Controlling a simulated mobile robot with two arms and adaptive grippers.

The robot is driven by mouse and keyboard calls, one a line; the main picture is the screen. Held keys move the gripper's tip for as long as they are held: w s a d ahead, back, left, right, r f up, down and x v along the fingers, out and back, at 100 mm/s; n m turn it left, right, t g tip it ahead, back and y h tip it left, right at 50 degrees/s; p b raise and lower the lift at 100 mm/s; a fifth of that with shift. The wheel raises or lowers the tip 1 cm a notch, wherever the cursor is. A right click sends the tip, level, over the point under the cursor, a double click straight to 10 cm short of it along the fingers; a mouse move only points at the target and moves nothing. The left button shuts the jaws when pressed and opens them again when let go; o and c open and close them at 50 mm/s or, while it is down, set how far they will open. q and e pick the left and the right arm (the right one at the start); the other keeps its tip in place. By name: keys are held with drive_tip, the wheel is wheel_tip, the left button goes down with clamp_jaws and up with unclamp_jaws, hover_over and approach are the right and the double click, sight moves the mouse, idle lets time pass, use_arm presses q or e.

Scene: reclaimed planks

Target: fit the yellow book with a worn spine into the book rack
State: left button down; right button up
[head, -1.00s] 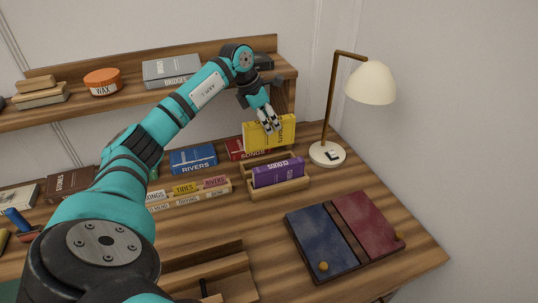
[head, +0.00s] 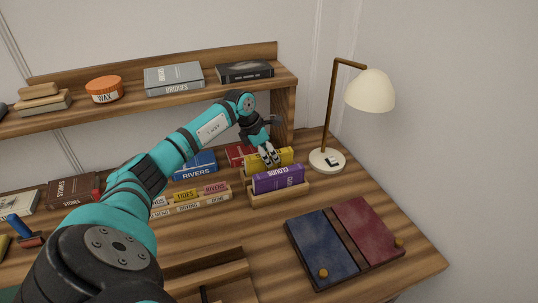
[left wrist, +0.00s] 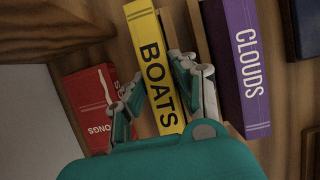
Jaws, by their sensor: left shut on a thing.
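The yellow book (head: 282,156) stands low at the back of the wooden book rack (head: 281,196), behind the purple CLOUDS book (head: 278,179). In the left wrist view the yellow book (left wrist: 152,62) shows the word BOATS on its spine. My left gripper (head: 270,160) is shut on the yellow book, with fingers on both sides of it. The gripper (left wrist: 163,95) also shows in the left wrist view. The lower part of the book is hidden by the purple book and the rack. I cannot tell whether it touches the rack's floor. My right gripper is not in view.
A red SONGS book (head: 238,154) lies close left of the rack, and a blue RIVERS book (head: 195,166) is farther left. A lamp (head: 327,160) stands to the right. A blue and red folder (head: 345,242) lies in front. A shelf (head: 150,106) runs behind.

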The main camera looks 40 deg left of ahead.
use_arm(q)
drive_tip(key=c, duration=1.1)
unclamp_jaws()
drive_tip(key=shift+o, duration=0.2)
drive_tip(key=v, duration=1.2)
drive_tip(key=shift+b, duration=0.35)
